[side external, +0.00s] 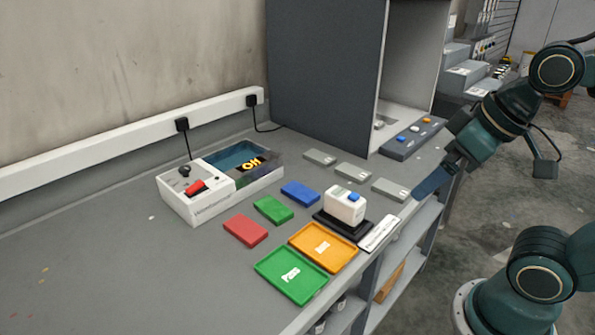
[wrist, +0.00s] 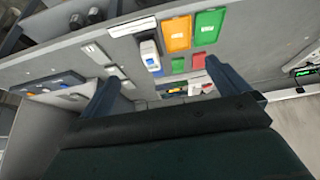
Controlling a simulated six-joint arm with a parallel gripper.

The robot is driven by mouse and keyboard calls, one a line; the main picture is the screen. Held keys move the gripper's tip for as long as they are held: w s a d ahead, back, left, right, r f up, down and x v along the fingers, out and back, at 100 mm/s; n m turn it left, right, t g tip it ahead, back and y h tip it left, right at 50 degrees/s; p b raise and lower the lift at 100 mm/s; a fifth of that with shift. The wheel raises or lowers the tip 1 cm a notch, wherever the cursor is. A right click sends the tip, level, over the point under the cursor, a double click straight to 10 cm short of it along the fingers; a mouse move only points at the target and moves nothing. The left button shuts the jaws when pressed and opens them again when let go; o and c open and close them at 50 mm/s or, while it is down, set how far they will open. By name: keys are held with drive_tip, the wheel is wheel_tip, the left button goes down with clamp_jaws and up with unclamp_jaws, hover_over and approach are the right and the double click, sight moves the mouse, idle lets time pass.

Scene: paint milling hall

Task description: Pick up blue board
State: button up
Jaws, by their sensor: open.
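The blue board (side external: 300,193) is a small flat rectangle lying on the grey bench, in a row with a green board (side external: 273,209) and a red board (side external: 245,230). In the wrist view the blue board (wrist: 158,73) is small and lies beyond the white device, between my fingertips in the picture. My gripper (side external: 430,184) is at the right, above the bench's front edge, well apart from the blue board. In the wrist view my gripper (wrist: 160,76) has its two dark fingers wide apart with nothing between them.
A white device (side external: 344,205) with a blue button stands on a black base near the blue board. Orange (side external: 323,247) and green (side external: 290,275) trays lie in front. A white-and-clear machine (side external: 220,180) stands behind. Grey boards (side external: 353,172) and a button panel (side external: 412,138) are rightward.

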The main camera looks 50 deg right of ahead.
idle(0.8)
drive_tip(key=w+r+m+g+y, duration=0.15)
drive_tip(key=w+m, duration=0.25)
drive_tip(key=w, duration=0.6)
drive_tip(key=w+r+m+g+y, duration=0.1)
drive_tip(key=w+r+m, duration=0.3)
drive_tip(key=w, duration=0.6)
drive_tip(key=w+d+f+m+g+y, duration=0.2)
drive_tip(key=w+d+f+m+g, duration=0.1)
drive_tip(key=w+d+f+m, duration=0.7)
drive_tip(key=w+d+f, duration=0.2)
drive_tip(key=w+f, duration=0.2)
drive_tip(key=f, duration=0.1)
drive_tip(key=shift+w+f, duration=0.35)
drive_tip(key=shift+f, duration=0.05)
drive_tip(key=shift+f, duration=0.1)
approach(300, 193)
drive_tip(key=shift+w+f, duration=0.15)
drive_tip(key=shift+f, duration=0.55)
drive_tip(key=shift+w+f, duration=0.15)
drive_tip(key=shift+f, duration=0.55)
